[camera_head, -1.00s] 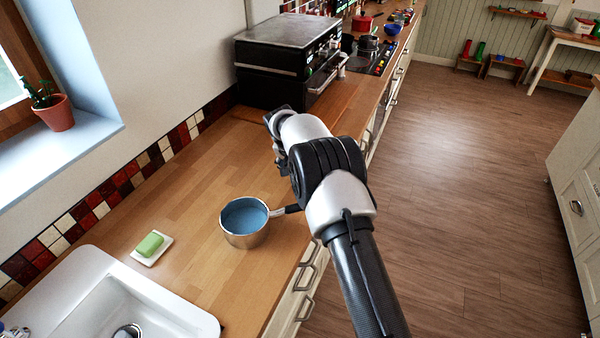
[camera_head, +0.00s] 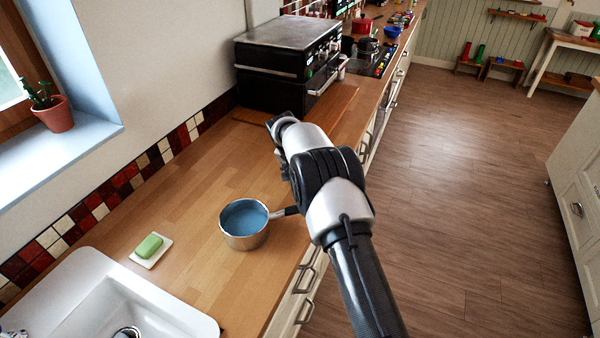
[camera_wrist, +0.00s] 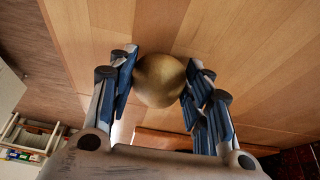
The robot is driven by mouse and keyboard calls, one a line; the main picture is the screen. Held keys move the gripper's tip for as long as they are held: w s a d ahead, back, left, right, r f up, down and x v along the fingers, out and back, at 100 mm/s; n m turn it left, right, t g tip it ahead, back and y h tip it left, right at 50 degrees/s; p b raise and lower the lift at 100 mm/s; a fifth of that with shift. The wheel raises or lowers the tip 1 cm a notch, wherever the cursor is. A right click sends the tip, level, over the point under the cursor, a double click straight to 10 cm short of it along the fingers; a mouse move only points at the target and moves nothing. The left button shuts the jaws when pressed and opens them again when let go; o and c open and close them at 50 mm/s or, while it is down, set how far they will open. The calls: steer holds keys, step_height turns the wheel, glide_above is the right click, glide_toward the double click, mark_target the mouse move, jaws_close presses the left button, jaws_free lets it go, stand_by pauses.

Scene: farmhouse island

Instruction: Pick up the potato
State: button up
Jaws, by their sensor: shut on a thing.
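The potato (camera_wrist: 160,80) is a round, yellow-brown thing in the wrist view. It sits between the two fingers of my gripper (camera_wrist: 161,85), which are shut on it from both sides. The wooden counter (camera_wrist: 230,40) shows behind it; I cannot tell how far the potato is above the wood. In the head view my arm hides the potato, and the fingers are mostly hidden behind the wrist.
A pot with blue inside (camera_head: 244,222) stands on the counter (camera_head: 190,215), its handle reaching toward my arm. A green soap on a white dish (camera_head: 150,248) and the sink (camera_head: 110,300) lie nearer. A black oven (camera_head: 285,65) and a wooden board (camera_head: 335,108) are beyond.

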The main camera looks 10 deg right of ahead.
steer(key=shift+c, duration=0.8)
steer(key=shift+r, duration=0.1)
steer(key=shift+r, duration=0.2)
step_height(320, 180, up, 20)
steer(key=p, duration=0.5)
steer(key=shift+f, duration=0.25)
steer(key=shift+a, duration=0.1)
